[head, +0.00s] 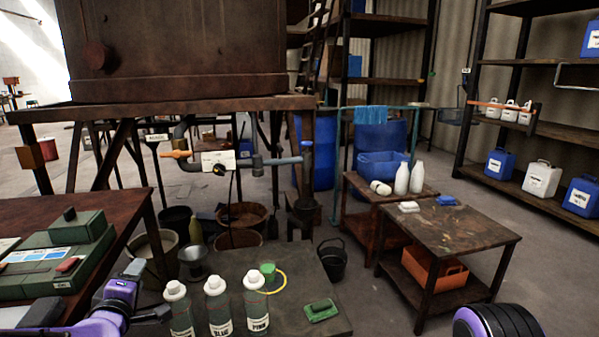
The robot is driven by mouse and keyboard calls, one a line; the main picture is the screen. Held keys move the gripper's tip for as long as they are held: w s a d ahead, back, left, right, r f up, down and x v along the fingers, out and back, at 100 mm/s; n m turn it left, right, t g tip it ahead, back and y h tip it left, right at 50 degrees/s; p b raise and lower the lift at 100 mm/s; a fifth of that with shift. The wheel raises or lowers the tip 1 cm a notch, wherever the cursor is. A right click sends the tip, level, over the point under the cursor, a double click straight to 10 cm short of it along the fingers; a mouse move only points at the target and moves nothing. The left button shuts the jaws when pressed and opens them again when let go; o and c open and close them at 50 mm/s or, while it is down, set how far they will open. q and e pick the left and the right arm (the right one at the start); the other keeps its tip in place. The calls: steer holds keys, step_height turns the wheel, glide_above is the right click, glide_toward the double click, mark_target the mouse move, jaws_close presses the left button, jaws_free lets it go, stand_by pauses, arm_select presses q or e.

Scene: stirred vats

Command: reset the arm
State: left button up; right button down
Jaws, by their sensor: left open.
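My left gripper (149,291) comes in from the lower left, purple and black. Its jaws are open with nothing between them. It is beside the green control box (72,250) and, in the picture, left of and above the white-capped bottles. A purple and black rounded part of my right arm (497,322) shows at the bottom right; its gripper is out of view.
Labelled bottles (215,304) stand on the dark low table (225,262) with a green cup (267,271), a yellow ring and a green block (321,310). A wooden work table (455,232) stands at right.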

arm_select(q)
steer(key=s+d+f+m+g, duration=0.2)
steer(key=s+f+m+g, duration=0.15)
steer(key=s+f, duration=0.6)
steer(key=s+d+f+m+g, duration=0.25)
steer(key=s+f+g, duration=0.2)
steer(key=f, duration=1.05)
steer(key=s+f+m+g, duration=0.2)
steer(key=s+f, duration=0.4)
steer(key=s, duration=0.4)
steer(key=s+f+m+g, duration=0.3)
steer(key=s+f, duration=0.3)
steer(key=s, duration=0.5)
step_height(320, 180, up, 15)
steer(key=p, duration=1.4)
steer(key=shift+d+f+n, duration=0.2)
steer(key=shift+d+n, duration=0.1)
steer(key=shift+w, duration=0.15)
